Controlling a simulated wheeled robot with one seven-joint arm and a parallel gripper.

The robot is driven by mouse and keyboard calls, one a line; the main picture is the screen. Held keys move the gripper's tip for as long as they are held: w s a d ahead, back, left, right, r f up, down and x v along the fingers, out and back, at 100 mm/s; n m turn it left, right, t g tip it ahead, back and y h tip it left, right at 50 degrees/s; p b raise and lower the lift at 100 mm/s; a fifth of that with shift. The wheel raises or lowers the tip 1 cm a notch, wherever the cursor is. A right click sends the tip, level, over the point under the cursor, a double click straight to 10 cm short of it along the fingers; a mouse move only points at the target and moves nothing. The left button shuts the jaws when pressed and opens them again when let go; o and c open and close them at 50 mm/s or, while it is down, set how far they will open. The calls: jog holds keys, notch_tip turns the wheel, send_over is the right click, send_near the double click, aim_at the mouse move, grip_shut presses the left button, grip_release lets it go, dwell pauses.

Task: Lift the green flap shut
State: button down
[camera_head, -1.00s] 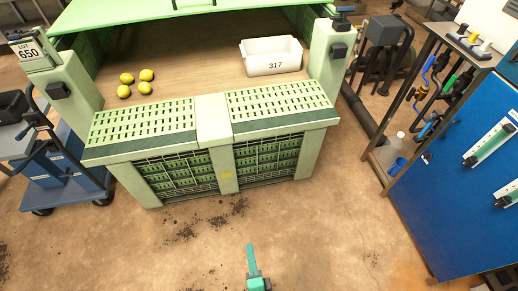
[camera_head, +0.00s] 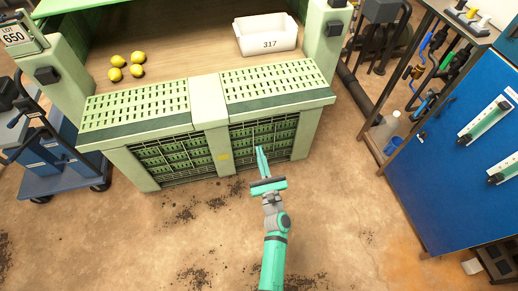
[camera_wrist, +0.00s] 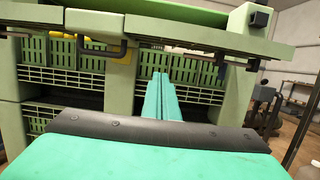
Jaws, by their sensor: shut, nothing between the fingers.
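The green slotted flap (camera_head: 278,84) appears to be a panel lying roughly level along the front of a pale green bench; a similar slotted panel (camera_head: 135,108) lies left of a plain middle strip. In the wrist view, the underside and front edge of an overhanging green board (camera_wrist: 190,32) run across the top, and I cannot tell where the flap ends. My teal gripper (camera_head: 261,151) is shut and empty, in front of the right lower grille, below the board's edge. Its fingers also show in the wrist view (camera_wrist: 161,80), pointing at the bench front and seemingly apart from it.
Several yellow lemons (camera_head: 127,66) and a white bin (camera_head: 265,36) marked 317 sit on the bench top. A blue trolley (camera_head: 60,170) stands left and a blue cabinet (camera_head: 460,150) right.

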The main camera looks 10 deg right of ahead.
jog(key=w+r, duration=0.6)
jog(key=w, duration=0.1)
jog(key=shift+w, duration=0.35)
